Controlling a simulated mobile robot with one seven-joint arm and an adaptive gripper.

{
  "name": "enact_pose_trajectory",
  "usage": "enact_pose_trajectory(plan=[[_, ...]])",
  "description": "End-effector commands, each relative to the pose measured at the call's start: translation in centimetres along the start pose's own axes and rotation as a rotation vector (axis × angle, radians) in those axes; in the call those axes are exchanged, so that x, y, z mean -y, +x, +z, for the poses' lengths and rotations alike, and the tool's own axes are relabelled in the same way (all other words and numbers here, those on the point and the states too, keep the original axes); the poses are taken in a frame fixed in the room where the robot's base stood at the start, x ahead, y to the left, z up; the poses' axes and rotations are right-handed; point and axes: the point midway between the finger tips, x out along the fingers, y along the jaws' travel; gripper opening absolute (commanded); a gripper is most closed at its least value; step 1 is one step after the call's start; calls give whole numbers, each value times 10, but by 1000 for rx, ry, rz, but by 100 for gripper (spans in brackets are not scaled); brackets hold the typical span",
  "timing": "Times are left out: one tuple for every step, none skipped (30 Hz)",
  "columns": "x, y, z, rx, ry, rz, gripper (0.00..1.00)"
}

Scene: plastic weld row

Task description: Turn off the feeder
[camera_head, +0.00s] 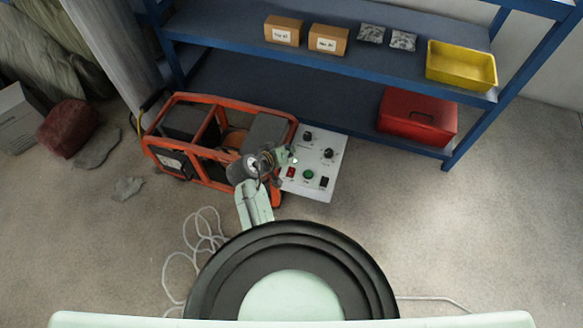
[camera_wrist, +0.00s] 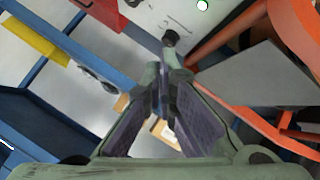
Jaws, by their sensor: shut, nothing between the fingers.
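A white control panel (camera_head: 316,165) lies beside the orange-framed machine (camera_head: 210,140). I cannot tell from the pictures which part is labelled as the feeder. The panel carries a black knob (camera_head: 307,136) at its top left, another black knob (camera_head: 328,153), a red switch (camera_head: 291,172), a green button (camera_head: 308,174) and a black switch (camera_head: 324,182). My gripper (camera_head: 290,156) is over the panel's left edge, shut and empty. In the wrist view my fingertips (camera_wrist: 160,72) are together, with a black knob (camera_wrist: 170,38) just beyond them; contact cannot be told.
A blue shelf (camera_head: 270,80) stands behind, with cardboard boxes (camera_head: 283,30), a yellow bin (camera_head: 461,64) and a red toolbox (camera_head: 417,116). A white cable (camera_head: 196,240) lies on the floor. The floor at right (camera_head: 480,230) is mostly clear.

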Motion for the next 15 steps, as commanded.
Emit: enact_pose_trajectory(plan=[[0, 0, 0, -1, 0, 0, 0], [1, 0, 0, -1, 0, -1, 0], [1, 1, 0, -1, 0, -1, 0], [2, 2, 1, -1, 0, -1, 0], [2, 3, 2, -1, 0, -1, 0], [4, 4, 3, -1, 0, -1, 0], [5, 6, 4, -1, 0, -1, 0], [6, 7, 5, -1, 0, -1, 0], [8, 10, 7, -1, 0, -1, 0], [10, 12, 9, -1, 0, -1, 0], [11, 15, 11, -1, 0, -1, 0], [14, 18, 13, -1, 0, -1, 0], [16, 21, 16, -1, 0, -1, 0], [18, 24, 18, -1, 0, -1, 0], [21, 28, 21, -1, 0, -1, 0]])
